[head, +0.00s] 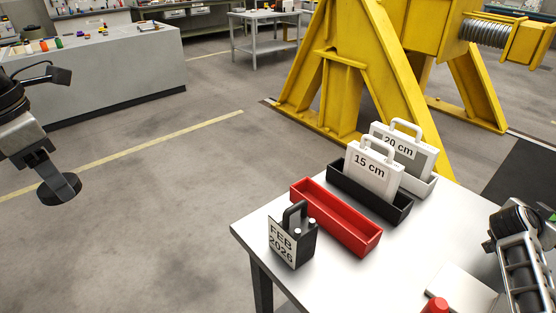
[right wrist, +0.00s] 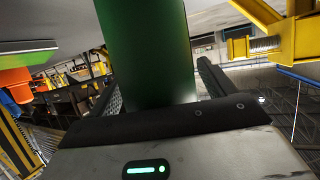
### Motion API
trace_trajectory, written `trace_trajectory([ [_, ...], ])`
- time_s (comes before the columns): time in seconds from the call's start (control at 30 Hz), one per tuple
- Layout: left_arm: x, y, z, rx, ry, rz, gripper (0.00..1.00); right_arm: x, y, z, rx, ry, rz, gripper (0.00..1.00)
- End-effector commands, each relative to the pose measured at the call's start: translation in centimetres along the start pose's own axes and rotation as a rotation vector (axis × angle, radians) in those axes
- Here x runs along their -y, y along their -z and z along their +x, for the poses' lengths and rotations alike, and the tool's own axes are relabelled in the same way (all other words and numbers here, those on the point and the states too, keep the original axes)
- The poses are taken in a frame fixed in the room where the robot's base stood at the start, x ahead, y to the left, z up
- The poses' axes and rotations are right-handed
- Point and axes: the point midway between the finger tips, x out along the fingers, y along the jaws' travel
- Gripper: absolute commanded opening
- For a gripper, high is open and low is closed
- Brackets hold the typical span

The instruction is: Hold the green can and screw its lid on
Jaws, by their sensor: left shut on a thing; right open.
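A dark, round, flat piece that looks like the lid (head: 48,194) is at the left of the head view, over open floor and away from the table. My left gripper (head: 52,172) is shut on it. In the right wrist view, the green can (right wrist: 147,50) rises between the two fingers of my right gripper (right wrist: 160,85), which is open around it. The can's top is out of that view. In the head view, my right arm (head: 522,255) is at the right edge, with its gripper out of frame.
A white table (head: 340,270) bears a red tray (head: 335,222), a black tray (head: 365,192) with a "15 cm" block (head: 373,175), a "20 cm" block (head: 404,150) and a black "FEB 2026" block (head: 292,240). A red item (head: 436,305) is at the bottom edge. A yellow stand (head: 350,90) rises behind.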

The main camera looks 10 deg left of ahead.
Motion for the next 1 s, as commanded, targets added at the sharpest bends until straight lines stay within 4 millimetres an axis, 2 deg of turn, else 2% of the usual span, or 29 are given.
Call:
trace_trajectory([
  [0.17, 0.0, 0.0, 0.0, 0.0, 0.0, 0.0, 0.28, 0.0, 0.0, 0.0, 0.0, 0.0, 0.0, 0.83],
  [0.2, 0.0, 0.0, 0.0, 0.0, 0.0, 0.0, 0.28, 0.0, 0.0, 0.0, 0.0, 0.0, 0.0, 0.8],
  [0.4, 0.0, 0.0, 0.0, 0.0, 0.0, 0.0, 0.28, 0.0, 0.0, 0.0, 0.0, 0.0, -0.001, 0.26],
  [0.77, 0.0, 0.0, 0.0, 0.0, 0.0, 0.0, 0.28, 0.0, 0.5, -0.2, -0.003, 0.001, 0.001, 0.26],
  [0.87, 0.0, 0.0, 0.1, 0.0, 0.0, 0.0, 0.28, 0.1, 1.2, -0.5, -0.005, 0.002, 0.004, 0.26],
  [1.0, 0.0, 0.0, 0.1, 0.0, 0.0, 0.0, 0.28, 0.1, 3.4, -1.4, -0.006, 0.003, 0.006, 0.26],
])
